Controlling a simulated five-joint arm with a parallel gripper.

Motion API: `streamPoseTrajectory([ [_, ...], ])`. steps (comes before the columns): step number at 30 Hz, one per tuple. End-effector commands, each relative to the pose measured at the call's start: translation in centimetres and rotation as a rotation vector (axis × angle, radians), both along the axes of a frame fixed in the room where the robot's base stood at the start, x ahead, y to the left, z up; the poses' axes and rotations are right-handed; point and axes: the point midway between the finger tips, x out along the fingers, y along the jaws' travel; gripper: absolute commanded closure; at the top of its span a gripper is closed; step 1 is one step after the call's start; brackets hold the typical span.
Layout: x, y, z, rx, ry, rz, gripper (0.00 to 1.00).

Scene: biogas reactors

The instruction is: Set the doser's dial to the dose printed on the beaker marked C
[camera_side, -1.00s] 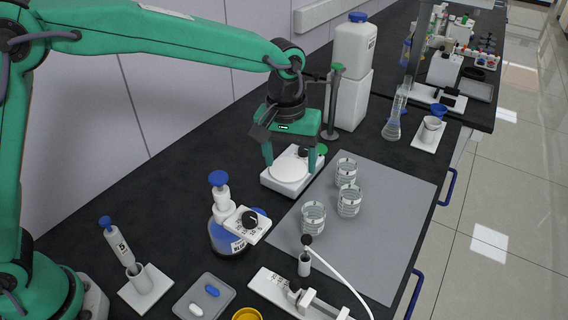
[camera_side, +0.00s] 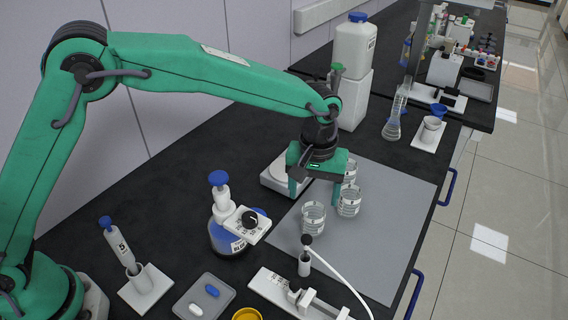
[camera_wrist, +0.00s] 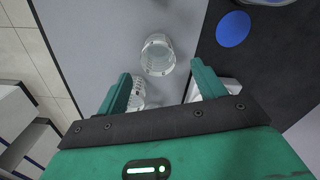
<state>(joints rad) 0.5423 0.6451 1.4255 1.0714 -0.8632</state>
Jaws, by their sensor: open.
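The doser (camera_side: 226,240) is a blue-bodied bottle with a blue-topped plunger and a white head carrying a black dial (camera_side: 250,219) with small printed marks. Three clear beakers with printed labels stand on the grey mat: a front one (camera_side: 313,218), a right one (camera_side: 349,202) and a back one (camera_side: 350,170) partly behind my gripper. I cannot read which is marked C, nor the doses. In the wrist view, one beaker (camera_wrist: 157,55) shows beyond the fingertips and another (camera_wrist: 138,93) is partly behind the left finger.
A white balance (camera_side: 274,180) stands behind my gripper. A white container (camera_side: 355,50) stands at the back. The grey mat (camera_side: 390,235) is clear on its right.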

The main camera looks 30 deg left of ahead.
Motion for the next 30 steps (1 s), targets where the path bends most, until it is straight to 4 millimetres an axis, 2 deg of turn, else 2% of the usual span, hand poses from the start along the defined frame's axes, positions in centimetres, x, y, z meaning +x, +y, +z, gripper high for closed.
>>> streamPoseTrajectory([
  [8,0.0,0.0,-0.5,0.0,0.0,0.0,0.31],
  [21,0.2,-0.3,-4.9,0.001,0.001,0.0,0.31],
  [30,0.2,-0.3,-5.4,0.0,0.0,0.0,0.31],
])
